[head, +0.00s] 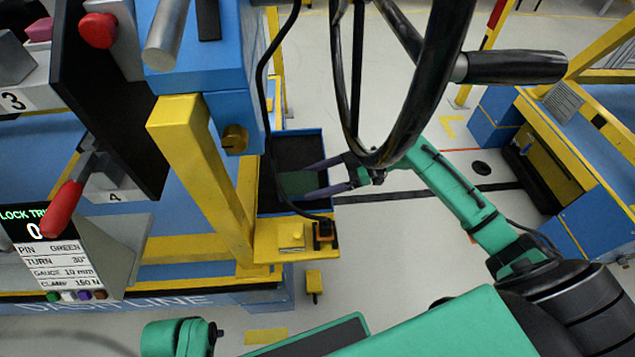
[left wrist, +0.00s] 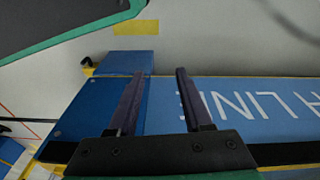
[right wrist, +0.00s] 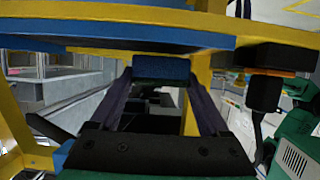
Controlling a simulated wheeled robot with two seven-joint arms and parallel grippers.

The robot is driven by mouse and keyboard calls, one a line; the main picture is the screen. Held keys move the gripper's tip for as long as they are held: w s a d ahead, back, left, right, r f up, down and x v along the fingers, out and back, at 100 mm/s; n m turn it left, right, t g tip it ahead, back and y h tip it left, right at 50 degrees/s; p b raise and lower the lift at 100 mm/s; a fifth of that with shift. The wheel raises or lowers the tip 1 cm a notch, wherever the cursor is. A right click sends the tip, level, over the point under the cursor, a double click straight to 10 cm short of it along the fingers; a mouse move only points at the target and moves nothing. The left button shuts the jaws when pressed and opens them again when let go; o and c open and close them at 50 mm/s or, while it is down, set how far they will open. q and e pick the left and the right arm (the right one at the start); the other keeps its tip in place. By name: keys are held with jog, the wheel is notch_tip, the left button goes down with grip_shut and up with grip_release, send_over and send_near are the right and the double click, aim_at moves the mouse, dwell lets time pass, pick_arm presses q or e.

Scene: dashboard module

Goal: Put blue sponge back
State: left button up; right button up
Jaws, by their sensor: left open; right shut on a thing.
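The blue sponge (right wrist: 161,67) shows in the right wrist view as a dark blue block between the fingertips of my right gripper (right wrist: 161,80), which is shut on it. In the head view my right gripper (head: 305,182) reaches left over a dark-lined blue bin (head: 320,142). The sponge cannot be made out clearly there. My left gripper (left wrist: 160,73) is open and empty in the left wrist view, above the blue bench edge with white lettering.
A black steering wheel (head: 402,140) hangs close above my right forearm. A yellow post (head: 200,170) and a hanging black cable (head: 262,90) stand beside the bin. A yellow bracket (head: 272,240) lies just below it.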

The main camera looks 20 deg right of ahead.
pick_arm(q)
jog(key=shift+w+r, duration=0.2)
jog(key=shift+r, duration=0.3)
pick_arm(e)
jog(key=shift+d+f, duration=0.2)
jog(key=shift+f, duration=0.5)
jog(key=shift+f, duration=0.1)
jog(key=o, duration=1.1)
pick_arm(q)
jog(key=shift+w+d+r, duration=0.1)
jog(key=shift+r, duration=0.2)
pick_arm(e)
jog(key=shift+o, duration=0.2)
